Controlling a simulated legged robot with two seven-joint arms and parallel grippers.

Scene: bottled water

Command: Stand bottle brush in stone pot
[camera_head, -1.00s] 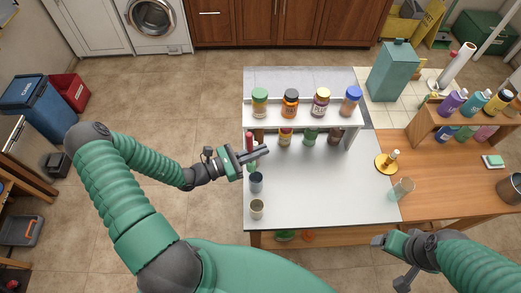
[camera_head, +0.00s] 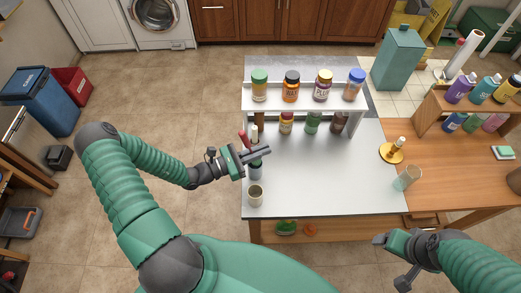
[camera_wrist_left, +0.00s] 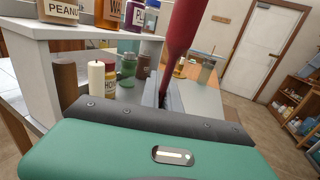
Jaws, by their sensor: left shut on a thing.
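My left gripper (camera_head: 262,153) is shut on the dark red handle of the bottle brush (camera_head: 243,138), above the left edge of the white table. In the left wrist view the red brush (camera_wrist_left: 184,42) rises from between the fingers and leans; its lower end is hidden. The stone pot appears to be the small beige-grey cup (camera_head: 255,196) near the table's front left corner, nearer to me than the gripper. A blue-grey cup (camera_head: 256,172) stands just behind it, partly under the gripper. My right gripper (camera_head: 382,240) is at the lower right, its jaw gap unclear.
A white shelf (camera_head: 300,102) carries several capped jars, with more jars beneath. A cream candle (camera_wrist_left: 97,82) stands by the shelf's left end. A gold candle holder (camera_head: 391,153) and a clear glass (camera_head: 407,178) stand to the right. The table's middle (camera_head: 320,175) is clear.

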